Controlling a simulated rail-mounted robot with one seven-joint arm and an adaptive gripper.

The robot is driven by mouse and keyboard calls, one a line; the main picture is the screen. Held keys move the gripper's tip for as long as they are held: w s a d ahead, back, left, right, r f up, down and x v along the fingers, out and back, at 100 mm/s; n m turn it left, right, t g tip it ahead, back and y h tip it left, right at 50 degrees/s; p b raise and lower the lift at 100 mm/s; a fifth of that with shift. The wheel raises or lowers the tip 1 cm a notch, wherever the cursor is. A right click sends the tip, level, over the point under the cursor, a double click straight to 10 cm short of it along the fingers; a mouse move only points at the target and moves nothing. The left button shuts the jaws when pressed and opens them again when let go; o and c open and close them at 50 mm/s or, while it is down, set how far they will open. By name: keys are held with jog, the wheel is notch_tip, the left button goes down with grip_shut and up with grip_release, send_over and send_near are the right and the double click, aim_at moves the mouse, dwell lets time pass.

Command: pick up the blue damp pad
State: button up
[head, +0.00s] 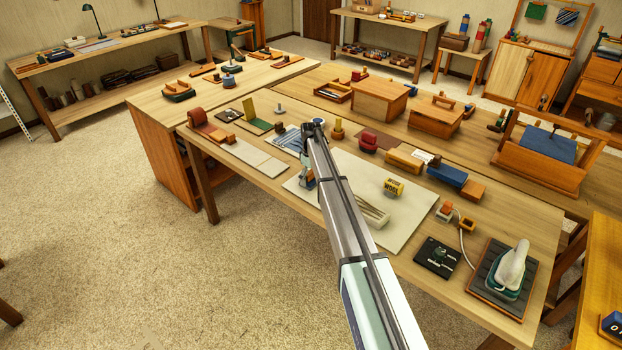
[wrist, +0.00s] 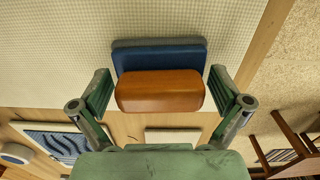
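The blue damp pad (wrist: 160,55) is a flat blue block with a rounded orange-brown wooden grip (wrist: 160,92) on it. In the wrist view it lies between the fingers of my gripper (wrist: 160,88). My gripper is open, one green-padded finger on each side of the wooden grip, with a narrow gap at both sides. In the head view my gripper (head: 307,168) is low over the left end of the cream mat (head: 335,205), and my arm hides much of this spot. A small bit of the blue pad (head: 309,183) shows below it.
The table's front edge is close to the pad.

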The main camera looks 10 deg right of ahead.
aim_at(311, 171)
jog(key=c, duration=0.8)
jog(key=shift+r, duration=0.1)
notch_tip(311, 171, up, 20)
jog(key=b, duration=0.5)
jog(key=shift+b, duration=0.3)
jog(key=o, duration=0.6)
jog(key=shift+c, duration=0.2)
jog(key=c, duration=0.4)
